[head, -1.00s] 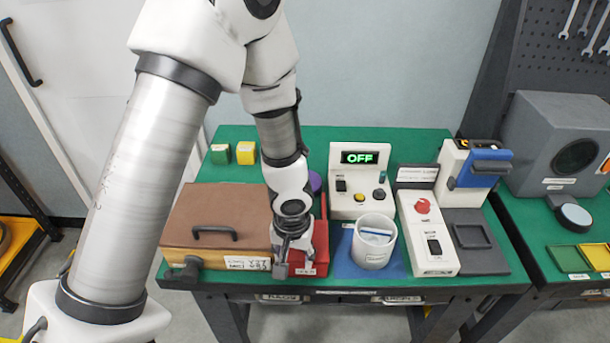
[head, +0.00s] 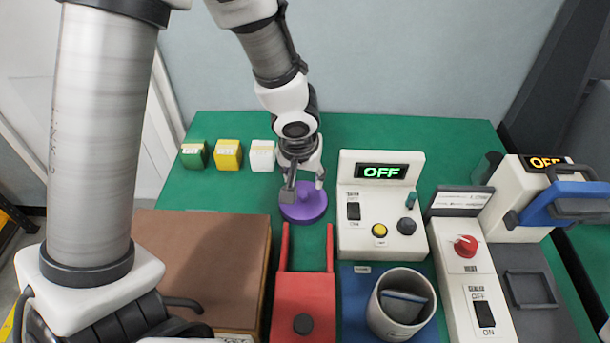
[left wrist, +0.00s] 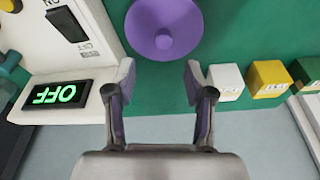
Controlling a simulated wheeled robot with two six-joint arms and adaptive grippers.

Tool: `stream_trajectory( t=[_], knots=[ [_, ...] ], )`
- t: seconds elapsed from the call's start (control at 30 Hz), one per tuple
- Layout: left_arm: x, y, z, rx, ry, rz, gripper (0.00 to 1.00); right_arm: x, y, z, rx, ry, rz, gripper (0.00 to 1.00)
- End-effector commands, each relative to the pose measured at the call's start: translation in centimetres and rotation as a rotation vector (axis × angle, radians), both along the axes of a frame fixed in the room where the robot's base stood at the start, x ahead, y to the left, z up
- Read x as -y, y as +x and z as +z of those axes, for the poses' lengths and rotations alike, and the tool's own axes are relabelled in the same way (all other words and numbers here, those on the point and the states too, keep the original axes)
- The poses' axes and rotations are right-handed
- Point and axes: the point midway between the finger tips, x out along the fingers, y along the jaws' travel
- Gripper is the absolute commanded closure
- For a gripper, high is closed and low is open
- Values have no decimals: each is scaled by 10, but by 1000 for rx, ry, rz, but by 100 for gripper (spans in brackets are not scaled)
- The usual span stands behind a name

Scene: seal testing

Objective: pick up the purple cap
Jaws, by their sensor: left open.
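The purple cap (head: 304,203) is a round disc with a central knob, lying on the green table top (head: 330,135). In the left wrist view the cap (left wrist: 165,22) lies at the top, beyond and between the fingertips. My left gripper (head: 305,186) is open at the far side of the cap, with its fingers partly covering the cap in the head view. The left wrist view shows both fingers (left wrist: 158,78) apart with nothing between them. My right gripper is not in view.
A white control box (head: 383,205) with an OFF display stands right of the cap. Green, yellow and white blocks (head: 228,155) stand at the back left. A red forked holder (head: 304,300), a brown case (head: 200,265) and a white cup (head: 398,312) are nearer.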

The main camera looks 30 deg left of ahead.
Motion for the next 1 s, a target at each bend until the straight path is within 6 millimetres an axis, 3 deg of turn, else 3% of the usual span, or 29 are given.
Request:
stream_trajectory(
  t=[0.5,0.77,0.87,0.93,1.0],
  knots=[
    [-10,8,-74,5,1,0,46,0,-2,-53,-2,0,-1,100],
    [-10,11,-77,6,1,-1,46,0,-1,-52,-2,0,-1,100],
    [-10,11,-77,6,1,-1,75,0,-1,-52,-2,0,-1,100],
    [-10,11,-77,6,1,-1,100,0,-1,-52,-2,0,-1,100],
    [-10,11,-77,6,1,-1,100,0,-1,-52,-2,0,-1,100]
  ],
)
